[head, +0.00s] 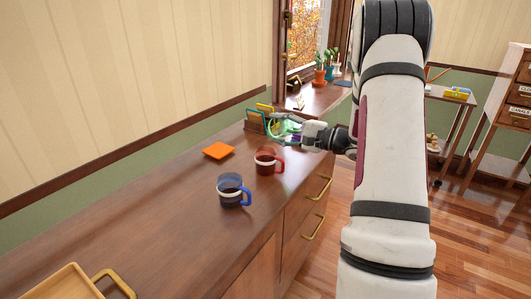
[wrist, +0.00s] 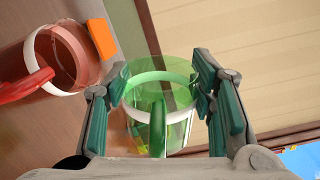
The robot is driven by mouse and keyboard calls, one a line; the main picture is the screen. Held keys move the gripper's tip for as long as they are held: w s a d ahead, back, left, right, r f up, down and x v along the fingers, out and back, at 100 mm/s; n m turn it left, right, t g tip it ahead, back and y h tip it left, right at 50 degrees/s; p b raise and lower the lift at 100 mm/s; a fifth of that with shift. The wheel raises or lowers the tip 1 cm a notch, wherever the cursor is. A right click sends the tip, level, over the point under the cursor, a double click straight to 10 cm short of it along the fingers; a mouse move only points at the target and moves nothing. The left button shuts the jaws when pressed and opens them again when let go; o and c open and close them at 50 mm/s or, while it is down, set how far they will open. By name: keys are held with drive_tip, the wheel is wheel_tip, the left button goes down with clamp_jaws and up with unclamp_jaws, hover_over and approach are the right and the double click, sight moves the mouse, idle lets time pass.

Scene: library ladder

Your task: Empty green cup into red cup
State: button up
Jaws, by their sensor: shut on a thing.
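The see-through green cup (wrist: 160,125) is between the teal pads of my gripper (wrist: 163,85) in the wrist view, its handle towards the camera. My gripper is shut on it. In the head view my gripper (head: 297,130) holds the green cup (head: 284,126) near the far end of the counter, partly hidden by the fingers. Some yellow shows through the cup; I cannot tell whether it is inside or behind. The red cup (head: 267,161) stands upright on the counter, nearer than the green cup. In the wrist view the red cup (wrist: 82,62) is at upper left, apart from the green cup.
A blue cup (head: 230,190) stands nearer than the red cup. An orange square (head: 219,151) lies left of the red cup. A holder with yellow and green items (head: 256,122) is behind my gripper. A wooden tray (head: 68,284) is at the near left.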

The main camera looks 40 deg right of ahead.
drive_tip(key=shift+s+a+r+n+b, duration=0.1)
drive_tip(key=shift+s+a+n+b, duration=0.15)
drive_tip(key=shift+a+n+b, duration=0.65)
idle(1.0)
drive_tip(key=shift+s+a+r+n+b, duration=0.15)
drive_tip(key=shift+n+b, duration=1.05)
drive_tip(key=shift+b, duration=2.05)
drive_tip(key=shift+s+a+n+b, duration=0.15)
drive_tip(key=shift+n+b, duration=1.05)
drive_tip(key=shift+b, duration=2)
